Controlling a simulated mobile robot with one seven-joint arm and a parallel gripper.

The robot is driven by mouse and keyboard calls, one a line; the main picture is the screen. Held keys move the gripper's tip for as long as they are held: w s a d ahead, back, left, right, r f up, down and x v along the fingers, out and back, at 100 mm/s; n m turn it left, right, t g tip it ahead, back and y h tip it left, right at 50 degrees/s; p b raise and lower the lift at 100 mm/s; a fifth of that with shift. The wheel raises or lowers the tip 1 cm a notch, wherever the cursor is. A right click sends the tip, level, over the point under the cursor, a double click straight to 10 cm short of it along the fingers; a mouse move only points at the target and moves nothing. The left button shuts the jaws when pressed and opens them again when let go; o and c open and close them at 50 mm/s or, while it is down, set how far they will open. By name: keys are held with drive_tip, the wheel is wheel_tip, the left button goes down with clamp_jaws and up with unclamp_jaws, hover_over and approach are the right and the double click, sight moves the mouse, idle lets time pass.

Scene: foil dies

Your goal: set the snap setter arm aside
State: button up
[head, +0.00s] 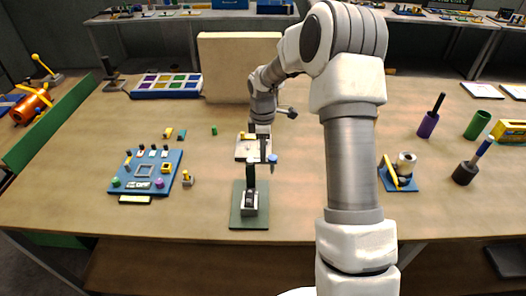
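A small press-like tool, which looks like the snap setter, stands on a dark green base plate (240,222) near the front middle of the table. It has a grey metal block (249,203) and a dark upright (250,176) rising behind it. My gripper (262,156) points down just behind and above this tool. A small pale blue piece (272,158) with a dark lower part shows at the fingertips. I cannot tell whether the fingers hold it or whether it is the setter's arm. The fingers are too small to read as open or shut.
A white plate (241,155) with a yellow part lies behind the tool. A blue board (124,182) with small parts is left. A blue stand (405,184) with a roll is right, beyond my arm. A beige block (225,65) stands behind. The table's front left is clear.

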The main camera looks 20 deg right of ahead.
drive_tip(key=shift+o, duration=1.4)
wheel_tip(320, 180, up, 17)
drive_tip(key=shift+r, duration=0.2)
drive_tip(key=shift+s, duration=0.1)
